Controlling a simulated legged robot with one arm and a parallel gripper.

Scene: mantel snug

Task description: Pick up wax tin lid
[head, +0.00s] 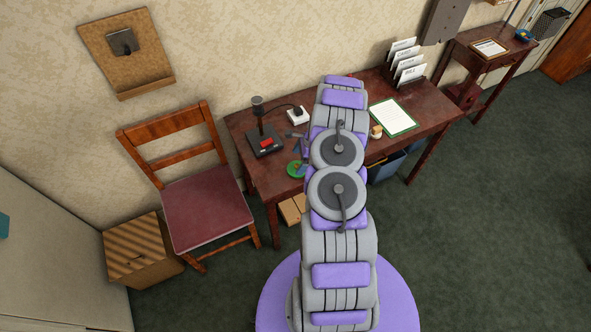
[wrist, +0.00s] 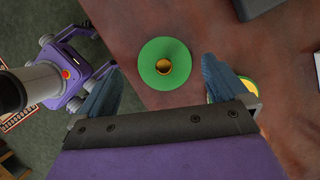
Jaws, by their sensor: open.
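The wax tin lid appears to be the flat green disc with a round brass knob (wrist: 164,66) on the dark red-brown desk (wrist: 225,32) in the wrist view. My gripper (wrist: 160,72) is open and empty. Its two blue fingers show on either side of the knob, with the lid between and beyond their tips. I cannot tell the height gap. A second round green and yellow thing (wrist: 248,88) is partly hidden behind the right finger. In the head view a green round thing (head: 294,171) lies at the desk's front edge, partly covered by my gripper.
A black-based device with an upright post (head: 264,138) and a white box (head: 298,116) stand on the desk. A green-edged sheet (head: 393,116) and a card rack (head: 408,70) are to the right. A chair (head: 205,200) stands left of the desk. Carpet at right is clear.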

